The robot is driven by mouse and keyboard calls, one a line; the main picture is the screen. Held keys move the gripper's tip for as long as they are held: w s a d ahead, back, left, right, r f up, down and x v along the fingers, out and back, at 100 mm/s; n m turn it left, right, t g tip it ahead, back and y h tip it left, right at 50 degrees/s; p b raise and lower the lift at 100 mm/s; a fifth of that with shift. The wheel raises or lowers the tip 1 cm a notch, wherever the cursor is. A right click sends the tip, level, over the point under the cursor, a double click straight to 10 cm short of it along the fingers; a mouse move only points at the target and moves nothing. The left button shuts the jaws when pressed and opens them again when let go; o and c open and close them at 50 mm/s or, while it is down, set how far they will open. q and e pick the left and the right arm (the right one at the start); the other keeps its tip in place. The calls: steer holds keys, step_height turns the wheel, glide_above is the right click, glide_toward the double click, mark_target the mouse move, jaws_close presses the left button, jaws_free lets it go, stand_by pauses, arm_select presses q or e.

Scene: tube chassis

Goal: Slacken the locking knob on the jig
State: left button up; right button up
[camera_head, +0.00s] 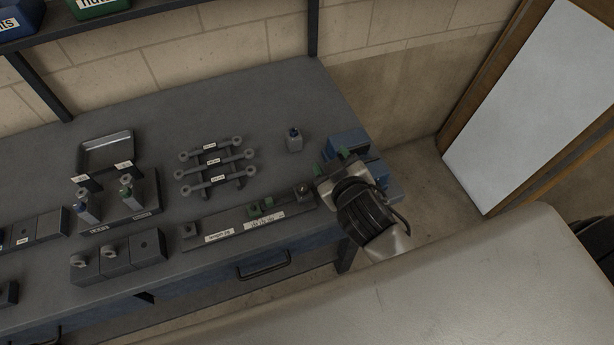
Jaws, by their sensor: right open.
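The jig (228,229) is a long dark bar with white labels, lying along the front edge of the bench. A small green part (262,206) sits on it near the middle. A dark block with a rounded top (302,191) stands at its right end; it may be the locking knob, but it is too small to be sure. My right gripper (331,163) is open above the right end of the bench, just right of and beyond that block. Its green fingertips appear apart from the jig. My left gripper is out of view.
A rack of several link bars (216,167) stands behind the jig. A small bottle (294,140) stands behind right. Blue boxes (347,141) are partly hidden by my right gripper. Dark blocks (147,246) and a stand (147,199) are to the left.

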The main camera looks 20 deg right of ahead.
steer(key=w+a+r+n+t+y, duration=0.3)
steer(key=w+a+r+n+t, duration=0.15)
steer(key=r, duration=0.25)
steer(key=s+a+r+n+g+y, duration=0.25)
steer(key=a+n+g+y, duration=0.35)
steer(key=a+n+y, duration=0.4)
steer(key=s+a+r+n+g+y, duration=0.2)
steer(key=a+r+n+g+y, duration=0.35)
steer(key=n, duration=0.75)
steer(key=n+g+h+p, duration=0.1)
steer(key=n+g+h, duration=0.55)
steer(key=h, duration=1.15)
glide_toward(303, 187)
step_height(303, 187, down, 9)
steer(key=p, duration=0.2)
steer(key=shift+w+d+f+p, duration=0.1)
steer(key=shift+w+p, duration=0.05)
steer(key=shift+p, duration=0.25)
